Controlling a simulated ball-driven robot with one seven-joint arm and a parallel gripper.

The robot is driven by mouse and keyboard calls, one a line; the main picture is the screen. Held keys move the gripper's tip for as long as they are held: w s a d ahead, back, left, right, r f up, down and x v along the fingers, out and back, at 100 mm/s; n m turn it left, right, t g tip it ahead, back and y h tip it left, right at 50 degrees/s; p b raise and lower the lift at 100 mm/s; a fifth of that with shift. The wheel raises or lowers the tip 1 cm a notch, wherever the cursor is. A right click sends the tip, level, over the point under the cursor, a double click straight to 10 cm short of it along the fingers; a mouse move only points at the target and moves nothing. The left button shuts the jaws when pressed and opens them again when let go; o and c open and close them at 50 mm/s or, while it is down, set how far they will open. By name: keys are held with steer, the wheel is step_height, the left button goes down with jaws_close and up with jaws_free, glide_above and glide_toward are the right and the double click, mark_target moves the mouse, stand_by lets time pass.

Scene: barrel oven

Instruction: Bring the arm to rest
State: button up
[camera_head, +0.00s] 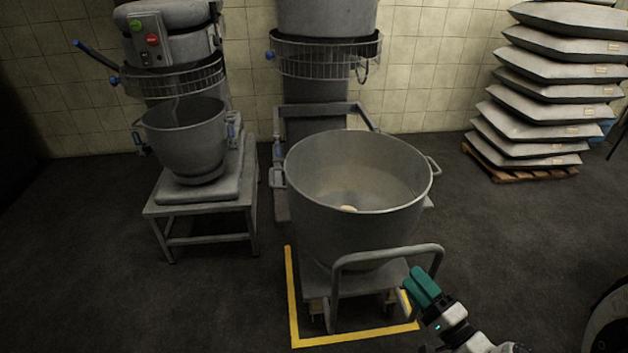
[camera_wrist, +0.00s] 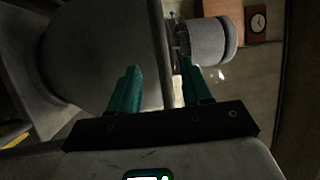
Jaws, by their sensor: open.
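My gripper (camera_head: 422,287) has teal fingers and is at the lower right of the head view, in front of the handle of the wheeled bowl trolley. In the wrist view the two teal fingers of my gripper (camera_wrist: 158,88) stand apart with nothing between them. My arm comes in from the bottom right edge, and most of it is out of view.
A large steel mixing bowl (camera_head: 350,215) with a small pale lump (camera_head: 348,208) inside stands on a trolley (camera_head: 365,283). A smaller mixer bowl (camera_head: 187,143) is at left. Stacked sacks (camera_head: 545,100) sit on a pallet (camera_head: 520,170). Floor right of the bowl is clear.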

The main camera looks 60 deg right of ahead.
steer(key=w+a+f+n+g+y, duration=0.2)
steer(key=w+a+f+n+y, duration=0.1)
steer(key=w+a+n+y, duration=0.3)
steer(key=w+a+f+n+g+y, duration=0.25)
steer(key=a+f+n+y, duration=0.2)
steer(key=a+y, duration=0.3)
steer(key=s+a+f+n+g, duration=0.3)
steer(key=a+n+g, duration=0.6)
steer(key=g, duration=0.1)
step_height(320, 180, up, 24)
steer(key=s+n+g+h+p, duration=0.1)
steer(key=h+p, duration=0.3)
steer(key=p, duration=1.7)
steer(key=shift+s+d+r+n+g+h, duration=0.15)
steer(key=shift+s+d+n+g+h, duration=0.15)
steer(key=shift+n+g, duration=0.4)
